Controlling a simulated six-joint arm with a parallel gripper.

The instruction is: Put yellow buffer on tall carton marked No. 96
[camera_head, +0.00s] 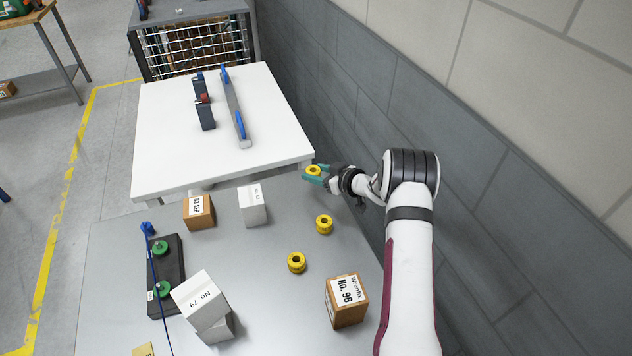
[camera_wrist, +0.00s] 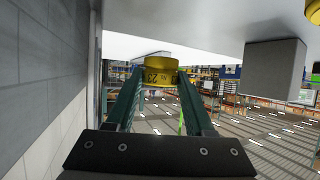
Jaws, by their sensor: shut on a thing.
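My gripper (camera_head: 314,174) is shut on a yellow buffer (camera_head: 313,170), held near the corner of the white table, beyond the grey table's back right edge. In the wrist view the held yellow buffer (camera_wrist: 155,73) sits between the fingertips of my gripper (camera_wrist: 156,85). The tall carton marked No. 96 (camera_head: 347,302) is brown with white labels and stands upright at the front right of the grey table. No buffer shows on its top. Two more yellow buffers stand on the grey table, one (camera_head: 324,224) nearer my gripper and one (camera_head: 297,263) closer to the carton.
A white carton marked No. 79 (camera_head: 201,300), a small white carton (camera_head: 252,206) and a brown carton (camera_head: 199,211) stand on the grey table (camera_head: 240,262). A dark fixture with green knobs (camera_head: 165,275) is at left. A brick wall (camera_head: 480,170) runs along the right.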

